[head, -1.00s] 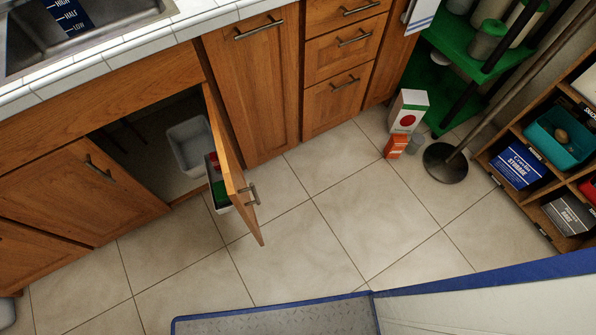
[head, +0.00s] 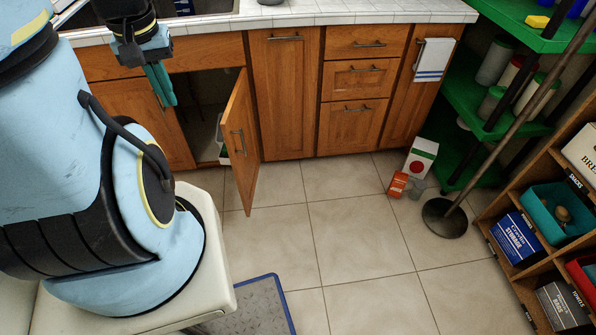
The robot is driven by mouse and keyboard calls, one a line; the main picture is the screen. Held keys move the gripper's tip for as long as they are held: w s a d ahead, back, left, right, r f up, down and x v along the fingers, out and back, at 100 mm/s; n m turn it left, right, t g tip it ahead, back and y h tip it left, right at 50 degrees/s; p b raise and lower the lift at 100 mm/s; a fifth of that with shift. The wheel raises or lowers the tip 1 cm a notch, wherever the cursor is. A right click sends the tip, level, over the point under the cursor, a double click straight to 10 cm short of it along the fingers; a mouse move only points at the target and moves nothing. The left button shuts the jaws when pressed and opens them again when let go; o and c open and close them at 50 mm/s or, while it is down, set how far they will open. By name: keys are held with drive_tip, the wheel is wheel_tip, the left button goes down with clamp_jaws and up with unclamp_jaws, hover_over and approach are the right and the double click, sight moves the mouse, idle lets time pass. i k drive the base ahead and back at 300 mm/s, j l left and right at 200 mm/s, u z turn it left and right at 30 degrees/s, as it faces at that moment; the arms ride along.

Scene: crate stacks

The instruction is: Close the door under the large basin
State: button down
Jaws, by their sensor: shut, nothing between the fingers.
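The wooden cabinet door (head: 241,143) under the basin stands swung open, edge toward me, with a metal bar handle (head: 239,142) on its outer face. The dark cabinet opening (head: 197,110) shows to its left, partly hidden by my gripper. The large basin (head: 190,8) is set in the tiled counter at the top left, mostly hidden behind my arm. My gripper (head: 162,85) points down in front of the opening, left of the door and apart from it. Its teal fingers are shut and hold nothing.
Closed drawers and a cabinet door (head: 285,95) stand to the right. A white carton (head: 420,158), an orange box (head: 397,185) and a pole on a round base (head: 444,217) stand on the floor. Shelves line the right side. The tiled floor before the door is clear.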

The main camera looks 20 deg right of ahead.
sight(237, 123)
drive_tip(key=k+l+z, duration=0.15)
drive_tip(key=k, duration=0.25)
drive_tip(key=k+l+z, duration=0.1)
drive_tip(key=k, duration=0.3)
drive_tip(key=k+l+z, duration=0.15)
drive_tip(key=k, duration=0.25)
drive_tip(key=i+l+u, duration=0.5)
drive_tip(key=i+l, duration=0.2)
drive_tip(key=i, duration=0.2)
drive_tip(key=i+l+u, duration=0.45)
drive_tip(key=i+l, duration=0.3)
drive_tip(key=l, duration=0.25)
